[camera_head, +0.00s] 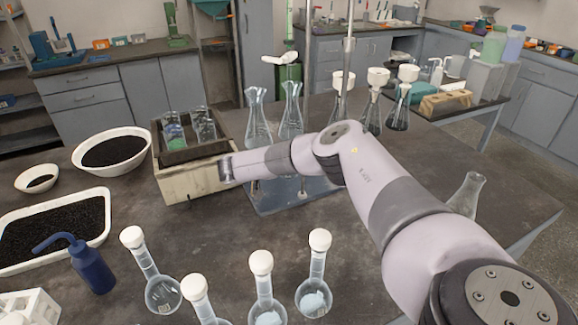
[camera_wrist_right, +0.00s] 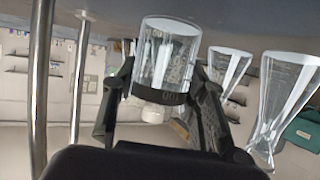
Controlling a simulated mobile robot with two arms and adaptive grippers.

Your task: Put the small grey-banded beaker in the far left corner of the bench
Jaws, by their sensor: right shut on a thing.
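The small clear beaker (camera_wrist_right: 165,60) with a dark grey band shows in the right wrist view, which appears upside down. My right gripper (camera_wrist_right: 160,100) is shut on it, one finger on each side near the band. I cannot tell whether its base touches the surface. In the head view my right arm reaches across the bench (camera_head: 150,235), and the gripper and beaker are hidden behind it. The bench's far left holds a large white bowl (camera_head: 135,163) of dark grains. My left gripper is in neither view.
Two glass beakers (camera_head: 203,124) stand in the box (camera_head: 192,188). Conical flasks (camera_head: 291,115) and metal rods (camera_head: 349,50) stand behind my arm; flasks (camera_wrist_right: 287,95) are also near the held beaker. Stoppered flasks (camera_head: 314,290), a blue wash bottle (camera_head: 92,268) and a white tray (camera_head: 107,222) occupy the front.

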